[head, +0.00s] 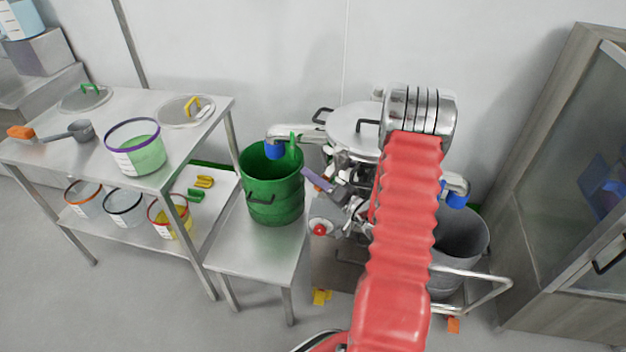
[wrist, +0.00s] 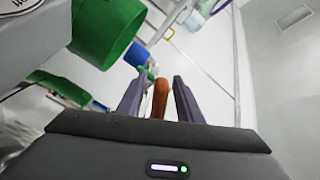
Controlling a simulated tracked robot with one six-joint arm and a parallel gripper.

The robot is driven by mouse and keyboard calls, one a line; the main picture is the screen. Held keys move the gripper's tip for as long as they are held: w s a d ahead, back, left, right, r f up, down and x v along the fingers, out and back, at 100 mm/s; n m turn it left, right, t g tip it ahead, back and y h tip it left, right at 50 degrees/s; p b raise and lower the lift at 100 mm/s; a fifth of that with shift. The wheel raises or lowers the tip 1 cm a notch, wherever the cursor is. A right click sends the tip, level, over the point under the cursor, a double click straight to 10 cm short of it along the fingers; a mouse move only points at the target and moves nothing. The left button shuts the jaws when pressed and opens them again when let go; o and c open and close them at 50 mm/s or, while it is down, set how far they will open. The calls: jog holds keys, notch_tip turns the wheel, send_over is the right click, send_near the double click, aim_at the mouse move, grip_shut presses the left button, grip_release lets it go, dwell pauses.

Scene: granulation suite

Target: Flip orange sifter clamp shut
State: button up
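The orange clamp (wrist: 160,98) shows in the wrist view as a short brownish-orange handle. It stands between the two purple-grey fingers of my gripper (wrist: 158,80), with a gap visible on each side. My gripper is open. In the head view one purple finger (head: 317,180) shows in front of the steel sifter (head: 357,128), right of the green drum. The orange clamp is hidden there by my gripper and arm. I cannot tell from the wrist view whether the clamp is up or shut.
The green drum (head: 273,190) stands on a low steel table (head: 255,248), close to my gripper's left. A blue-ended outlet (head: 274,150) and a green handle (head: 295,148) sit above it. A grey bin (head: 461,240) stands right. A steel shelf (head: 105,160) with tubs is at left.

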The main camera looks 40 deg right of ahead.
jog(key=shift+s+d, duration=0.1)
jog(key=s+d, duration=0.2)
jog(key=s, duration=1.1)
jog(key=shift+s, duration=0.2)
